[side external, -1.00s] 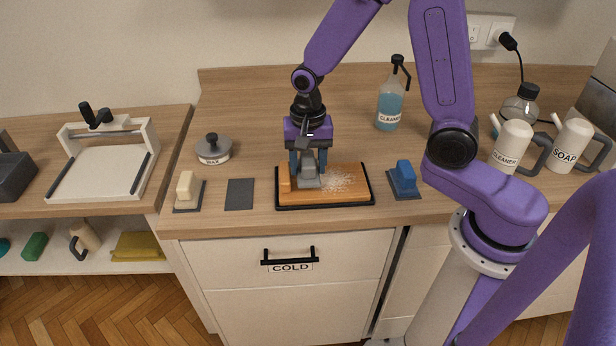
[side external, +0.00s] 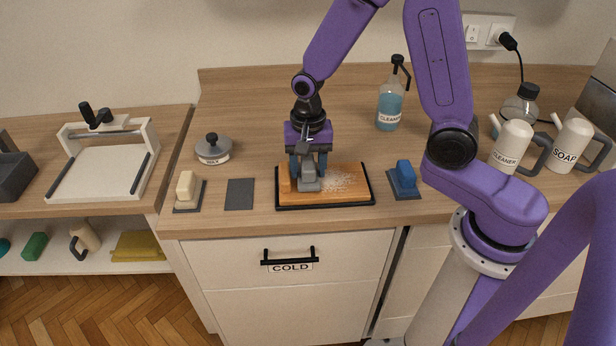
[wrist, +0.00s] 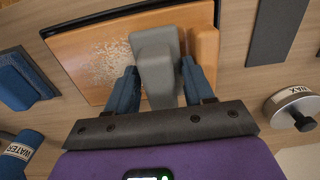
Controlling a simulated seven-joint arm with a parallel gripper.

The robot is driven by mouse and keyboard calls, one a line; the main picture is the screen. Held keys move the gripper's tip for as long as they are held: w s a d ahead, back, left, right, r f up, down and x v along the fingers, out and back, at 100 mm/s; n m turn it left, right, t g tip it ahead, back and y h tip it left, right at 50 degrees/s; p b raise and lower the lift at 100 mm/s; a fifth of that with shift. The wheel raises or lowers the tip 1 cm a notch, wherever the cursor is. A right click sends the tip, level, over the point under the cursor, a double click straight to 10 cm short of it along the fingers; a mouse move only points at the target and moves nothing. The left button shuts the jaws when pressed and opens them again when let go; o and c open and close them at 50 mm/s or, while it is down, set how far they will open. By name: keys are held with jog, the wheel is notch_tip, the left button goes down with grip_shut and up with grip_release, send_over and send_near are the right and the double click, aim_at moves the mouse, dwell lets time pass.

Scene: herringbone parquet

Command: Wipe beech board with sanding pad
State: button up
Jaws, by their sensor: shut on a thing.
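The beech board (side external: 350,190) is an orange-brown board in a black-edged tray on the counter. Pale dust (side external: 343,181) covers its middle and right part in the side view; the left part looks mostly clear. My gripper (side external: 308,176) is shut on a grey sanding pad (side external: 309,185) at the left part of the board. In the wrist view the blue fingers (wrist: 157,88) hold the grey pad (wrist: 158,60) by its sides, over the board (wrist: 90,45), with dust beside it. Whether the pad's underside touches the board is hidden.
A blue pad (side external: 403,178) stands right of the board. A bare dark mat (side external: 239,194) and a cream pad (side external: 186,189) stand left, with a wax tin (side external: 213,150) behind. A cleaner bottle (side external: 389,105) stands behind; jugs (side external: 512,145) are far right.

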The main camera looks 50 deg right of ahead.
aim_at(333, 180)
jog(key=shift+f, duration=0.45)
jog(key=shift+s+d, duration=2.15)
jog(key=shift+s+d, duration=2.15)
jog(key=shift+s, duration=0.05)
jog(key=shift+w+a, duration=2.2)
jog(key=shift+w, duration=0.1)
jog(key=w+a, duration=0.4)
jog(key=shift+a, duration=0.15)
